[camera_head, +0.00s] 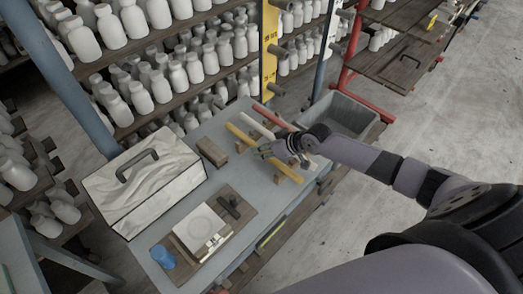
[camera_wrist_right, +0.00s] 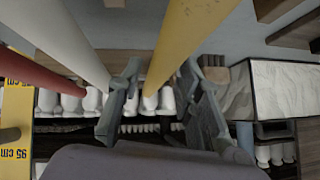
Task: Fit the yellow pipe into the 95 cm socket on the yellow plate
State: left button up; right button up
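The yellow pipe (camera_head: 246,137) lies slanting on wooden rests on the grey table; my right gripper partly covers its middle. My right gripper (camera_head: 266,150) is over it. In the right wrist view the yellow pipe (camera_wrist_right: 187,40) runs between the spread fingers of the right gripper (camera_wrist_right: 160,95); the fingers look apart from it. The yellow plate (camera_head: 268,50) stands upright at the shelf, with round grey sockets sticking out. In the wrist view part of the plate (camera_wrist_right: 14,110) shows "95 cm" labels. My left gripper is not in view.
A white pipe (camera_head: 250,124) and a red pipe (camera_head: 272,115) lie beside the yellow one. A grey bin (camera_head: 340,112) is to the right. A marbled box (camera_head: 145,185), a scale (camera_head: 202,230) and a blue cup (camera_head: 162,256) stand on the table. Shelves of white bottles are behind.

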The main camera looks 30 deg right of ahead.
grip_shut()
jog(key=shift+w+r, duration=0.1)
jog(key=shift+r, duration=0.05)
dwell(0.4)
notch_tip(320, 180, up, 20)
jog(key=b, duration=0.2)
jog(key=s+a+m+t+h, duration=0.1)
jog(key=s+a+m+h, duration=0.3)
jog(key=s+a+m, duration=0.2)
jog(key=s+a, duration=0.2)
jog(key=s, duration=0.2)
jog(key=shift+s+r+h+b, duration=0.3)
jog(key=shift+s+r+b, duration=0.05)
jog(key=shift+s+r, duration=0.05)
